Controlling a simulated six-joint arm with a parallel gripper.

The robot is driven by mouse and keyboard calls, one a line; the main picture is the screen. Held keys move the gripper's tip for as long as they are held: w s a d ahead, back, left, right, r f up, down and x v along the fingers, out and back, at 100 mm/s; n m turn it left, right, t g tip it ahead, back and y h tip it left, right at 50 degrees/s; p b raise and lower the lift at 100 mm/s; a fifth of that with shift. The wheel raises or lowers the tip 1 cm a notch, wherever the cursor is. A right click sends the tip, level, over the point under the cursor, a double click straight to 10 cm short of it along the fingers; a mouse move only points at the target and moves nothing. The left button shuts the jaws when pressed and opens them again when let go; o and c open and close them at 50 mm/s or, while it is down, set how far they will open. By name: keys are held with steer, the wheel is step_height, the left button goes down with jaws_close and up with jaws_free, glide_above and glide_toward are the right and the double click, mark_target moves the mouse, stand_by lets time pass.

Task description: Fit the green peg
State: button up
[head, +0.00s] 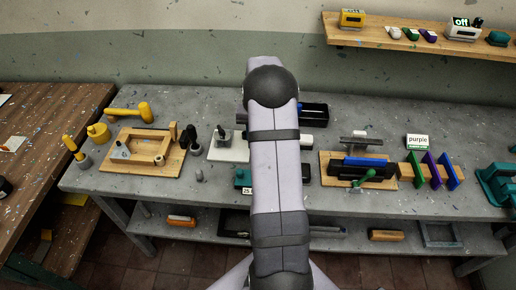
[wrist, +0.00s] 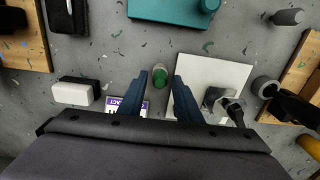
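The green peg (wrist: 160,76) shows in the wrist view as a short upright cylinder with a green top, standing on the grey bench. My gripper (wrist: 161,76) is open, with one dark blue finger on each side of the peg in the picture. I cannot tell whether the fingertips are down at its height, and I see no contact. In the head view my own arm hides the peg and the gripper. A wooden base (head: 330,178) with black and blue panels and a green handle stands right of my arm. Beside it, green, purple and blue plates (head: 434,170) stand on a wooden block.
A white plate (wrist: 215,72) with a dark fitting lies close right of the peg in the wrist view. A teal block (wrist: 165,8) lies above, a white-and-black block (wrist: 74,92) to the left. A wooden frame (head: 150,147) and yellow mallet (head: 130,113) are on the bench's left.

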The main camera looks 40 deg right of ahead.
jaws_close()
steer(key=shift+r+p, duration=1.75)
steer(key=shift+r, duration=0.35)
